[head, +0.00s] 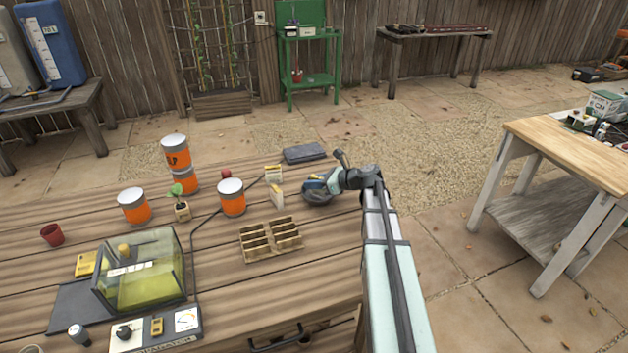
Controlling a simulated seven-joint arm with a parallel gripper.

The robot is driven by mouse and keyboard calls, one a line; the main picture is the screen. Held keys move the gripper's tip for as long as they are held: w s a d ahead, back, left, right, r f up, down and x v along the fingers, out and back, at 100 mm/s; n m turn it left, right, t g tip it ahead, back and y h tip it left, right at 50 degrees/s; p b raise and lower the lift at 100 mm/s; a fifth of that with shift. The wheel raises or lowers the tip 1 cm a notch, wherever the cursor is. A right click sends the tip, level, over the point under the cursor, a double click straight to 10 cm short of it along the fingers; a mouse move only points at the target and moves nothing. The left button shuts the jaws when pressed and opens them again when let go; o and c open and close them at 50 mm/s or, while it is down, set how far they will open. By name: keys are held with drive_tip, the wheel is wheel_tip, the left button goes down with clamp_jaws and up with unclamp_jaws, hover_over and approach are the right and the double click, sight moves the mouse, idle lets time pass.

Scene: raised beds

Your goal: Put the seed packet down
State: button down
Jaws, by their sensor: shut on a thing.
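My gripper (292,187) reaches in from the right over the wooden table, its fingers pointing left. It is shut on a seed packet (277,196), pale with a yellow edge, which is upright and slightly tilted at the fingertips. I cannot tell whether the packet's lower edge touches the table. A second white and yellow packet (273,174) stands just behind it. The gripper's dark body hides part of the tabletop.
A divided wooden tray (271,240) lies in front of the packet. An orange can (231,197) stands to the left, and a dark grey flat case (304,153) lies behind. A clear-lidded box (140,270) is at front left. Bare planks lie right of the tray.

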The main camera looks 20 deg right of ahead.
drive_tip(key=c, duration=0.9)
unclamp_jaws()
drive_tip(key=shift+r, duration=0.1)
drive_tip(key=shift+r, duration=3.4)
